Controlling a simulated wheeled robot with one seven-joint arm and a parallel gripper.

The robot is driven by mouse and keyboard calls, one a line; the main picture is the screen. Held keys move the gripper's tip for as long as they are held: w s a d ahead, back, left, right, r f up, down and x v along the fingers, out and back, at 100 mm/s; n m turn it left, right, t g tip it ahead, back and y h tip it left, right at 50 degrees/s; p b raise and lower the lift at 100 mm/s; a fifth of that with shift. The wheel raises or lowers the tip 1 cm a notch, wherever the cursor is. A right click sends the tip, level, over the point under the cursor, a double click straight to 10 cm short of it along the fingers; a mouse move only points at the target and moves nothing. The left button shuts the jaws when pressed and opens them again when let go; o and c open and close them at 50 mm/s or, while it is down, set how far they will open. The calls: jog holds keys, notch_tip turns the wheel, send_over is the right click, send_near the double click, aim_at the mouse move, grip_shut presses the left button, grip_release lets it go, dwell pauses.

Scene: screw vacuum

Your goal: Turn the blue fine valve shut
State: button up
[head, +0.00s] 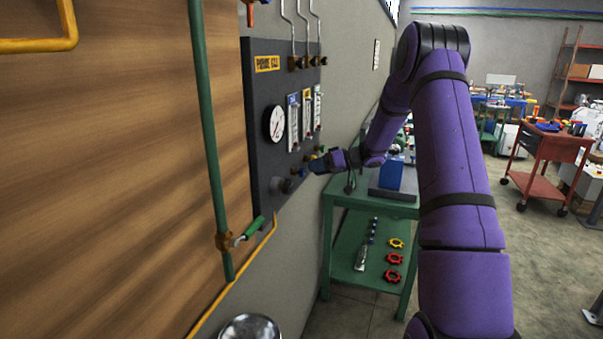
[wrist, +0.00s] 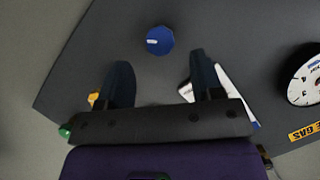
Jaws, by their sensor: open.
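The blue fine valve (wrist: 160,40) is a round blue knob with a short white mark on its face, on the dark grey panel in the wrist view. The mark lies roughly level in that picture. My gripper (wrist: 160,62) is open, with one dark finger on each side of the line toward the knob. The knob shows just beyond the fingertips, apart from both, and nothing is between the fingers. In the head view, my gripper (head: 318,163) is at the lower right of the panel and largely covers the knob area.
The panel (head: 262,95) carries a round gauge (head: 276,123) and upright flow meters (head: 293,122). Yellow (wrist: 93,99) and green (wrist: 66,130) parts show beside my gripper in the wrist view. A green pipe (head: 207,130) stands left; a green bench (head: 345,190) stands beyond the panel.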

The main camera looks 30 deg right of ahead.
aim_at(304, 171)
jog(key=shift+x, duration=2.8)
jog(key=c, duration=0.9)
